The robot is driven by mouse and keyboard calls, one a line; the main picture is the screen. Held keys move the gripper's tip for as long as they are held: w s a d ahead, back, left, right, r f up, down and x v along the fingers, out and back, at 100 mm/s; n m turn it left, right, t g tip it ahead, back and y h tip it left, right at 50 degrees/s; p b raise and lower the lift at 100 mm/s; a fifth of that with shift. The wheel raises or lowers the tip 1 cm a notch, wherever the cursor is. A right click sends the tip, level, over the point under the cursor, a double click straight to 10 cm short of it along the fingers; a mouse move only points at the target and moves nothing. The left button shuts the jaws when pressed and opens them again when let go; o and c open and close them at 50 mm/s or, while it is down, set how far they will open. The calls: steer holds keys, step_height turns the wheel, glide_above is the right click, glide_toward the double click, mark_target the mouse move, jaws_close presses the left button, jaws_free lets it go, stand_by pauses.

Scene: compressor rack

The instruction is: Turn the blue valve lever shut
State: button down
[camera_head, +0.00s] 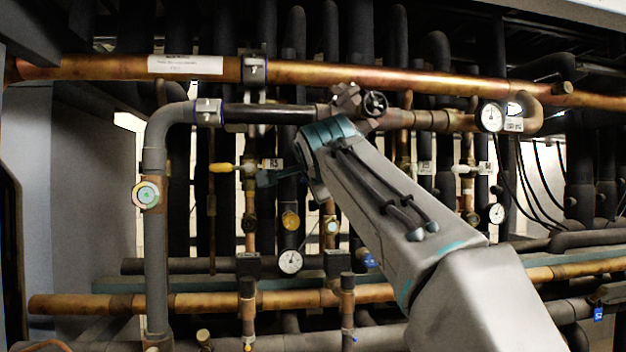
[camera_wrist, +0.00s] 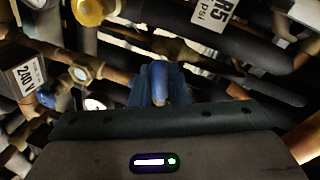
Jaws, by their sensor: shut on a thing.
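The blue valve lever (camera_wrist: 159,80) shows in the wrist view as a short blue handle with a paler, worn near end. It sits between the dark blue fingers of my gripper (camera_wrist: 156,92), which are shut on it. In the head view my gripper (camera_head: 275,179) reaches left from the end of my arm into the pipework, beside a white-labelled vertical pipe. The lever cannot be made out there, and its valve body is mostly hidden in both views.
Pipes crowd closely around my gripper.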

steer(key=c, duration=1.4)
jaws_free()
steer(key=shift+c, duration=0.2)
steer(key=s+r+b, duration=0.2)
steer(key=s+b, duration=0.1)
steer(key=s, duration=1)
steer(key=shift+s+d+r, duration=0.3)
steer(key=shift+d, duration=0.05)
